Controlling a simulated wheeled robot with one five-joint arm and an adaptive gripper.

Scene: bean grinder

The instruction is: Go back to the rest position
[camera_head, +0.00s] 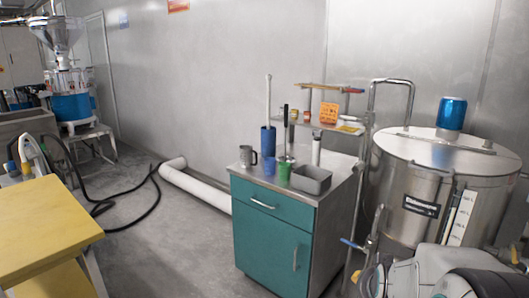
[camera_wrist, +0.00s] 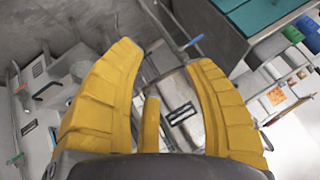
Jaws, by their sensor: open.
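My gripper (camera_wrist: 163,56) shows in the wrist view with its two ridged yellow fingers spread apart. The gap between them is empty. Behind the fingers are metal tubing and part of a steel body with a dark label. In the head view, parts of my own arm show at the lower right, in front of the steel tank (camera_head: 420,190). Whether the fingers show there is not clear.
A teal cabinet (camera_head: 270,235) holds cups and a grey tray (camera_head: 311,180). A blue can (camera_head: 452,113) stands on the tank lid. A yellow table (camera_head: 40,230) is at the left.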

